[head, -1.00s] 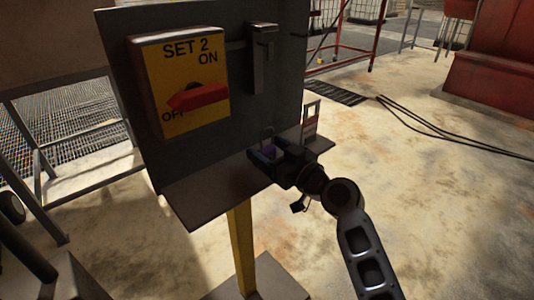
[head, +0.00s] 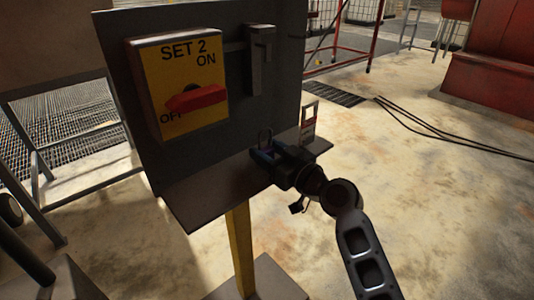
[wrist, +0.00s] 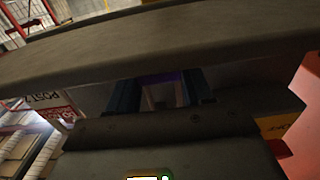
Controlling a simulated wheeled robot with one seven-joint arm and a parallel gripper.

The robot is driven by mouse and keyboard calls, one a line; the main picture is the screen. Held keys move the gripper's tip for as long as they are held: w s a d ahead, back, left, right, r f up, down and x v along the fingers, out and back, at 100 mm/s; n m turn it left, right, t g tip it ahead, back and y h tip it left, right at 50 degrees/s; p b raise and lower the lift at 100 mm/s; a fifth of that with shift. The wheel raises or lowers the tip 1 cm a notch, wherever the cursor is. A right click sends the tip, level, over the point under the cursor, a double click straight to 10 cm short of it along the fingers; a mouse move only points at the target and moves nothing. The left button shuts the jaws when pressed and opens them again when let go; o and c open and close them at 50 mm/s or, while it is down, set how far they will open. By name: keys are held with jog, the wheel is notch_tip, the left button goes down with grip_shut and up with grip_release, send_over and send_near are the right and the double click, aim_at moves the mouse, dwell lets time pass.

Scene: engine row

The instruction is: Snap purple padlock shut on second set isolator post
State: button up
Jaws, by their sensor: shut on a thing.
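The set 2 isolator panel (head: 215,150) stands on a yellow post (head: 241,250). Its yellow switch box (head: 165,60) reads SET 2, and the red handle (head: 196,97) lies nearly level, partly over the word OFF. A grey hasp-like bracket (head: 259,62) is fixed right of the box. My gripper (head: 266,154) is shut on the purple padlock above the panel's shelf, below the bracket and apart from it. The padlock's shackle (head: 265,136) sticks up; I cannot tell whether it is open. In the wrist view a strip of the purple padlock (wrist: 160,77) shows between the fingers.
The shelf (head: 215,185) juts out below the panel. A red-and-white tag or lock (head: 309,122) stands at its right end. Dark cables (head: 440,130) lie on the floor at right. A red frame (head: 340,40) stands behind. The floor right of the panel is mostly open.

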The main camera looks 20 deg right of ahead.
aim_at(269, 151)
jog(key=shift+r, duration=0.75)
notch_tip(269, 151, up, 3)
jog(key=shift+r, duration=0.1)
jog(key=s+d+r+b, duration=0.1)
jog(key=s+d+r, duration=0.5)
jog(key=d, duration=0.3)
jog(key=shift+s+r, duration=0.15)
jog(key=shift+s, duration=0.5)
jog(key=a+r+p, duration=0.4)
jog(key=r, duration=0.4)
jog(key=shift+w+a, duration=0.4)
jog(key=shift+w, duration=0.05)
